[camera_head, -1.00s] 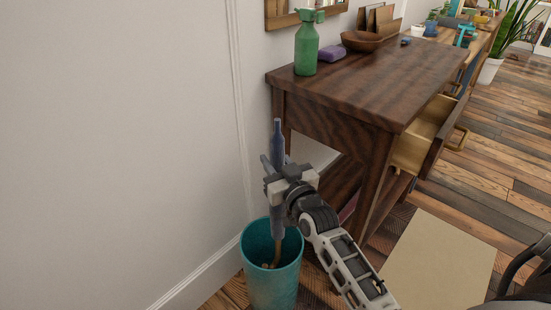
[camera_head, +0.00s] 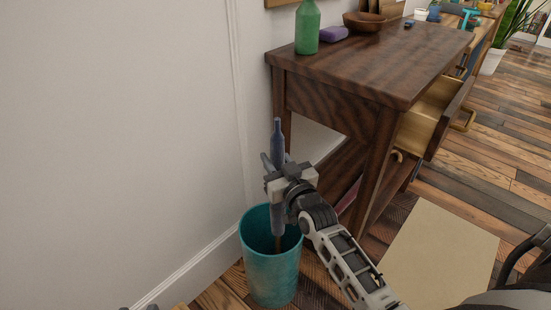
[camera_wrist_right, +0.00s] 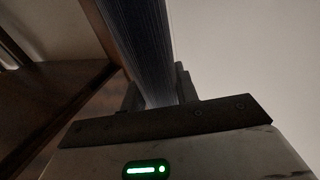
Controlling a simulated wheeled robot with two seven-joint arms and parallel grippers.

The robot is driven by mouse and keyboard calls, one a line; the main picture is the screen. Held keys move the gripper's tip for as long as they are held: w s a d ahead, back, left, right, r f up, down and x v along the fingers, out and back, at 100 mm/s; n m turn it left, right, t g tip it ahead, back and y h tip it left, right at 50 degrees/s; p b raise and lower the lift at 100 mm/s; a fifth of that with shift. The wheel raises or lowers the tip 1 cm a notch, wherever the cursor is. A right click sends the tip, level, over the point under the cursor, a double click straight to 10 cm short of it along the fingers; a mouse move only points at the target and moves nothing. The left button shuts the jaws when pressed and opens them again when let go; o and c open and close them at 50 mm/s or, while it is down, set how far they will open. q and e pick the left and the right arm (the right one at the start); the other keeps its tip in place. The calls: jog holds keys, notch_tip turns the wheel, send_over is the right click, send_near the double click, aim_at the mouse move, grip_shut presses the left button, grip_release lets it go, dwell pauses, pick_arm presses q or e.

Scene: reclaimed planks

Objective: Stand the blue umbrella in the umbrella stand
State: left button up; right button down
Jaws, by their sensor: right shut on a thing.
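The blue umbrella (camera_head: 277,138) is upright in the head view, its lower end over the mouth of the teal umbrella stand (camera_head: 270,275). My right gripper (camera_head: 276,180) is shut on the umbrella around its middle. The umbrella's bottom part reaches down inside the rim, and its lower tip is hidden by the stand's wall. In the right wrist view the blue umbrella (camera_wrist_right: 145,45) runs up between the fingers. I cannot tell whether the umbrella touches the stand's bottom. My left gripper does not clearly show.
A dark wooden table (camera_head: 375,65) with an open drawer (camera_head: 428,118) stands right of the stand. A green bottle (camera_head: 307,28) and a purple item (camera_head: 333,34) are on it. The white wall (camera_head: 110,130) is close on the left. A beige mat (camera_head: 440,255) lies on the floor.

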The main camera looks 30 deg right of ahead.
jog(key=c, duration=1.1)
grip_release()
pick_arm(q)
jog(key=shift+f, duration=0.15)
pick_arm(e)
jog(key=shift+o, duration=0.5)
jog(key=shift+s, duration=0.1)
jog(key=shift+s, duration=0.25)
pick_arm(q)
jog(key=shift+a+f+g+y+p, duration=0.35)
jog(key=shift+f+g+p, duration=0.25)
jog(key=shift+p, duration=0.3)
jog(key=shift+a+f+g+y+p, duration=0.2)
jog(key=shift+f+g+y+p, duration=0.2)
jog(key=shift+f+p, duration=0.4)
pick_arm(e)
jog(key=s, duration=1.5)
jog(key=shift+a+f, duration=0.4)
jog(key=shift+a, duration=0.05)
pick_arm(q)
jog(key=shift+r, duration=0.3)
